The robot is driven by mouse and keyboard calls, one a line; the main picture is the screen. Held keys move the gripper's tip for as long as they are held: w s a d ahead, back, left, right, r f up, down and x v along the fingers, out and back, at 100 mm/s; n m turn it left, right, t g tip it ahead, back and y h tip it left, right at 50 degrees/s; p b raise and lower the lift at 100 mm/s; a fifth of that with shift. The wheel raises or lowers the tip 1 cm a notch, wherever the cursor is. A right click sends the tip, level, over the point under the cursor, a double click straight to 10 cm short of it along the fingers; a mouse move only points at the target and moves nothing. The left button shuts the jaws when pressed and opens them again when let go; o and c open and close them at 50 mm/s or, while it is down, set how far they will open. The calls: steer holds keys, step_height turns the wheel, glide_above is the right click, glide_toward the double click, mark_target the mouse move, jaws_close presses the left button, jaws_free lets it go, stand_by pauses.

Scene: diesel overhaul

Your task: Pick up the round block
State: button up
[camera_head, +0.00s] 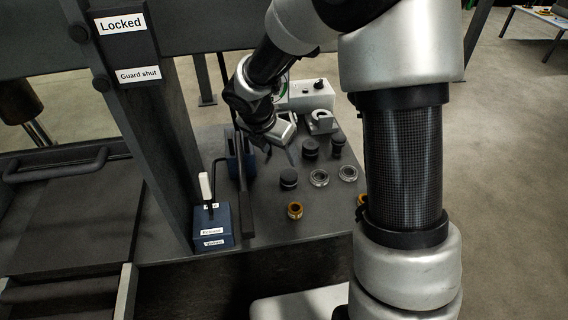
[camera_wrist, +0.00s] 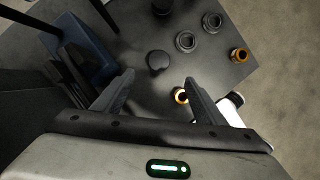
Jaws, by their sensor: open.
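Several short black round pieces stand on the dark table; I cannot tell for sure which one is the round block. The nearest black round piece (camera_head: 288,178) has a wide flat top; it also shows in the wrist view (camera_wrist: 158,62), just beyond and between my fingertips. Two more, a black piece (camera_head: 311,148) and a black piece (camera_head: 337,143), stand farther back. My gripper (camera_head: 282,151) is open and empty above the table, pointing down. In the wrist view its fingers (camera_wrist: 160,79) are spread apart, with nothing between them in their grasp.
Two metal rings (camera_head: 320,178) (camera_head: 348,173) and two bronze bushings (camera_head: 295,210) (camera_head: 362,199) lie close by. A blue lever box (camera_head: 213,222) and a dark upright post (camera_head: 160,140) stand to the left. A grey-white box (camera_head: 312,94) is at the back.

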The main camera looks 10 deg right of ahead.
steer(key=b, duration=0.2)
glide_toward(289, 174)
steer(key=x, duration=0.4)
steer(key=shift+s+d+f, duration=0.15)
steer(key=shift+s+f, duration=0.1)
steer(key=shift+f, duration=0.05)
steer(key=shift+x, duration=3)
steer(key=shift+w, duration=0.15)
steer(key=c, duration=1.1)
steer(key=shift+w+r, duration=0.1)
steer(key=shift+a, duration=0.2)
